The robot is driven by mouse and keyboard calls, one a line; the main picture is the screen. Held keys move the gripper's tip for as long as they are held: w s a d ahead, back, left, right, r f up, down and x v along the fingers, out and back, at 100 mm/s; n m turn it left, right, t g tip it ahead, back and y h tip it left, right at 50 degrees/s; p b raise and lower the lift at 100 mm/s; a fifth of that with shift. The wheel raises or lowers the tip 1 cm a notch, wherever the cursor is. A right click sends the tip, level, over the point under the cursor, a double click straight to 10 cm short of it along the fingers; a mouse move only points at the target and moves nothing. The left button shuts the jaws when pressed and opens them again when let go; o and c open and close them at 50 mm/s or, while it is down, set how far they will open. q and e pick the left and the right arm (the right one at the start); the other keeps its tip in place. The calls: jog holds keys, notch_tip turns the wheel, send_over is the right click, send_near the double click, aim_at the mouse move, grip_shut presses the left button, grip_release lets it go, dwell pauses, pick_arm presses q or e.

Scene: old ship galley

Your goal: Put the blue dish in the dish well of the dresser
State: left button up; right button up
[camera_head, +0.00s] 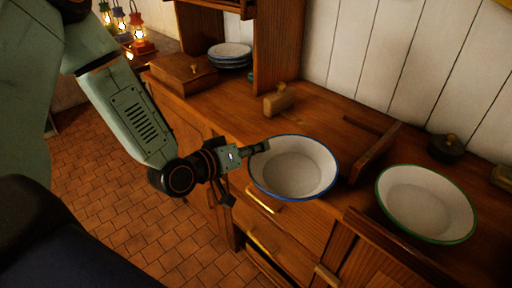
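The blue dish (296,174), a white enamel bowl with a blue rim, is at the middle of the head view, by the dresser's front edge and overlapping the drawer fronts. My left gripper (259,147) is at the dish's left rim. One finger shows over the rim, and the other is largely hidden. It appears shut on the rim, with the dish roughly level. The dresser (325,106) is brown wood. A wooden rail and a low upright board (376,152) stand right of the dish. I cannot make out the dish well for certain. My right gripper is not in view.
A green-rimmed dish (427,204) sits at the right. A wooden block (279,101), a dark lidded pot (446,147), a wooden box (182,73) and stacked plates (230,54) stand on the dresser. Lit lanterns (139,41) are at the back left. Tiled floor (110,205) lies in front.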

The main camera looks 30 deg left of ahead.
pick_arm(q)
jog(key=o, duration=0.3)
jog(key=shift+d, duration=0.1)
jog(key=shift+s+r, duration=0.1)
jog(key=shift+r+p, duration=0.55)
jog(key=shift+p, duration=0.05)
jog(key=p+v, duration=0.9)
jog(key=v, duration=0.3)
jog(key=shift+p, duration=0.4)
jog(key=shift+f, duration=0.15)
